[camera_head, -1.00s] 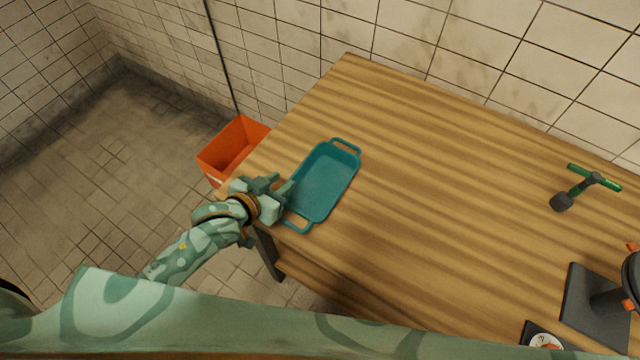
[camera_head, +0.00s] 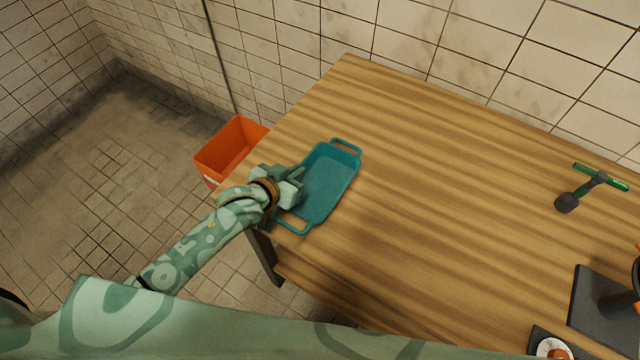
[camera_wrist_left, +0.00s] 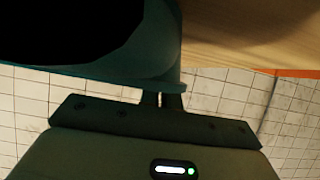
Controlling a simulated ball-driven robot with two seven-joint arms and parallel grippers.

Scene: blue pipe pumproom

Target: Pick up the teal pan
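The teal pan (camera_head: 328,185) is a shallow rectangular dish with a loop handle at each short end. It lies flat near the left edge of the wooden table. My left gripper (camera_head: 298,182) is at the pan's left long side, with its fingers at the rim. In the left wrist view the fingers (camera_wrist_left: 160,100) are close together with a thin gap, at the pan's wall (camera_wrist_left: 158,72), and appear shut on it. Their tips are hidden by the pan. My right gripper is not in view.
The wooden table (camera_head: 420,190) is clear around the pan's right side. An orange bin (camera_head: 228,150) stands on the floor left of the table. A green-handled tool (camera_head: 590,187), a dark stand (camera_head: 605,310) and a small dark tray (camera_head: 540,336) are at the right.

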